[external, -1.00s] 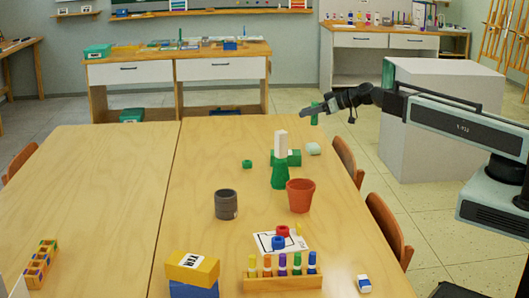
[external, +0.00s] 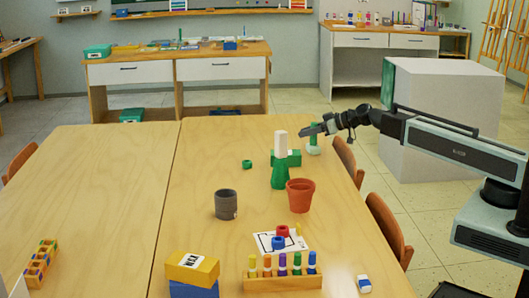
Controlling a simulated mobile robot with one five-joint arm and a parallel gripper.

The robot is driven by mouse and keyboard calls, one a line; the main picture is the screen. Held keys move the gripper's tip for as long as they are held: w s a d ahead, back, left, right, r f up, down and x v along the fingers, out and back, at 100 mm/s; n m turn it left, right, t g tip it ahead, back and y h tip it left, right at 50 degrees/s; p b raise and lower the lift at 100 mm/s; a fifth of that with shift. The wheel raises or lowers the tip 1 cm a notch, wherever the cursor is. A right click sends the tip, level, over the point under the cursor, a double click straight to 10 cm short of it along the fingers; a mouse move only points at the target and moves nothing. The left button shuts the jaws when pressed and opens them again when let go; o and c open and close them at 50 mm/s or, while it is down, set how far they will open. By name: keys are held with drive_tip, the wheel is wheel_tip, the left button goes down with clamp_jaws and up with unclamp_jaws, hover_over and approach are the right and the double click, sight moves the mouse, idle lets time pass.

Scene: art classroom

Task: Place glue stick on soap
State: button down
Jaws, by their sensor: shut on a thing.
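The glue stick is a small green cylinder (external: 313,138), upright in my gripper (external: 311,130) near the far right edge of the near table. My gripper is shut on it. The soap is a pale mint block (external: 313,150) on the table directly below the glue stick. The stick's lower end appears to touch or nearly touch the soap's top; I cannot tell which. The gripper hides the stick's upper part.
A terracotta pot (external: 300,196), a grey cup (external: 226,205) and a marker rack (external: 283,283) are nearer. The table's left half is mostly clear.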

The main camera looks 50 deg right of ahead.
drive_tip(key=c, duration=1.2)
unclamp_jaws()
drive_tip(key=shift+r+p, duration=0.25)
drive_tip(key=shift+p, duration=0.1)
drive_tip(key=p+v, duration=0.2)
drive_tip(key=v, duration=0.5)
drive_tip(key=shift+s+p, duration=0.2)
drive_tip(key=shift+p, duration=0.1)
drive_tip(key=shift+d, duration=0.1)
